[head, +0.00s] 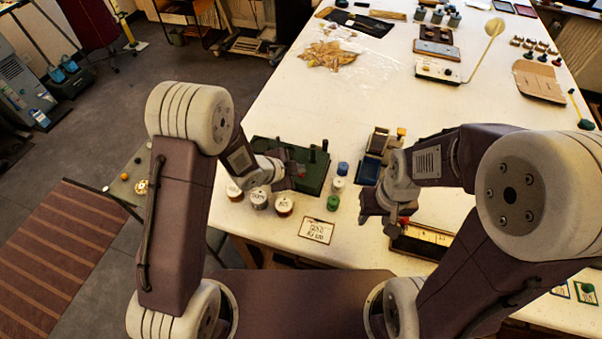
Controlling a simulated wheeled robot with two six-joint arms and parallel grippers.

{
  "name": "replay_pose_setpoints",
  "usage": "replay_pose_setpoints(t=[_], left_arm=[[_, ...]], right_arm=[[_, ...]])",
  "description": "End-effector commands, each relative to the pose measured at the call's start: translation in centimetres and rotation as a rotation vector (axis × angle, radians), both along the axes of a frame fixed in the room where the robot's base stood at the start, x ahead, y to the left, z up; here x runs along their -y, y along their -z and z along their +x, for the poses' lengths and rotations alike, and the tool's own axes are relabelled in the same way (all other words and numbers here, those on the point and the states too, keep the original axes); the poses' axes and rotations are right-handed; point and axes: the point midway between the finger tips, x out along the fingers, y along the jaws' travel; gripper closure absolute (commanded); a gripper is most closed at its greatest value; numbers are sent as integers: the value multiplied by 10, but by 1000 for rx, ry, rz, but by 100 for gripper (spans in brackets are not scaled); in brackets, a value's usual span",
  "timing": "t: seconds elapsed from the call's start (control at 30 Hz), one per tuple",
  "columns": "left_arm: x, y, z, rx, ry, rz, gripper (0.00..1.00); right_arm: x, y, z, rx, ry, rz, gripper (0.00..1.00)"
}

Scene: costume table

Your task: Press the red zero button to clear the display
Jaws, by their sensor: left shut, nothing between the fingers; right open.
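My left gripper (287,178) is shut and empty, low over the near edge of a dark green board (318,172). A small red spot (301,170) shows at its fingertips; I cannot tell whether it is the red zero button or whether the fingers touch it. My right gripper (380,207) is open, to the right of the board and above the table's front part. Another small red spot (404,221) shows beside it, and I cannot tell what that is. No display can be made out; the arms hide part of this area.
Labelled round jars (259,199) stand near the table's front-left edge, with a written card (317,230) to their right. Blue, white and green pots (333,203) stand between the grippers. A blue device (370,168) stands behind my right gripper. The white table's middle (360,105) is largely free.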

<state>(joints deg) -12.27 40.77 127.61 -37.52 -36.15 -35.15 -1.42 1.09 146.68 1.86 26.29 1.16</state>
Motion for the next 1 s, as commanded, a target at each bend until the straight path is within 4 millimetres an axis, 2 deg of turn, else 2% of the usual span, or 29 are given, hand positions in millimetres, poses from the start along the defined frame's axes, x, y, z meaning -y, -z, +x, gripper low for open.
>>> replay_pose_setpoints(t=[0.6, 1.0], left_arm=[[0, 8, 0, 0, 0, 0, 100], [0, 2, 0, -1, 0, 1, 100]], right_arm=[[0, 8, 0, 0, 0, 0, 57], [0, 3, 0, 0, 0, 0, 57]])
